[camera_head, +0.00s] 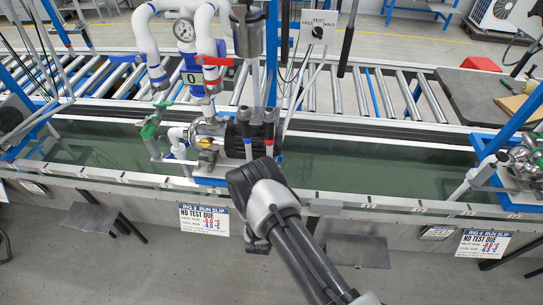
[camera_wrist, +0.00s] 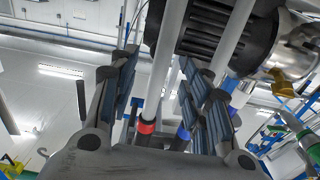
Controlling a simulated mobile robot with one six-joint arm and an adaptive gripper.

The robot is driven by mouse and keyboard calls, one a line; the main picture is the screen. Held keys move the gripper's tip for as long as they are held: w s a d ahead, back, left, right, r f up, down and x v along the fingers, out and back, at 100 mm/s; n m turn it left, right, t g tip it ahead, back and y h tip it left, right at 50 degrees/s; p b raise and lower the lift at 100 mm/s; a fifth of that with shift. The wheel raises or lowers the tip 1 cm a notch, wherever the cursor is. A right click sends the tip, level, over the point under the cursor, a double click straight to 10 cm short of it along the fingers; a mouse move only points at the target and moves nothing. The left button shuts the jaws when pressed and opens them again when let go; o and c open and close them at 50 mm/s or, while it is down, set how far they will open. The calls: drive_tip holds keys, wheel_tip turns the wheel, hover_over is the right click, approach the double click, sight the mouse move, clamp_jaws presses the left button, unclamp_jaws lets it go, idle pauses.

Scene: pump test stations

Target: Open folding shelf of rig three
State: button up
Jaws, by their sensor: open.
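The slip marked rig 3 (camera_head: 203,218) hangs on the bench front, left of my arm, in the head view. A flat grey plate (camera_head: 358,250) like a shelf sits low at the bench front, right of my arm; a similar plate (camera_head: 90,222) is at the left. I cannot tell which belongs to rig three. My gripper (camera_head: 255,188) is in front of the pump, its fingers hidden in the head view. In the wrist view my gripper (camera_wrist: 160,85) is open, its fingers apart. A red-banded rod (camera_wrist: 146,128) and a blue-banded rod (camera_wrist: 182,138) show between them.
The pump motor (camera_head: 242,137) and white pipes (camera_head: 208,40) with a gauge (camera_head: 184,29) stand just beyond my gripper. A green-floored trough (camera_head: 370,165) and a roller conveyor (camera_head: 345,90) run behind. The rig 4 slip (camera_head: 484,243) is at the right. Floor in front is clear.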

drive_tip(key=w+b, duration=0.1)
drive_tip(key=w, duration=0.8)
drive_tip(key=shift+w+d, duration=0.15)
drive_tip(key=shift+d, duration=0.05)
drive_tip(key=shift+c, duration=0.4)
clamp_jaws()
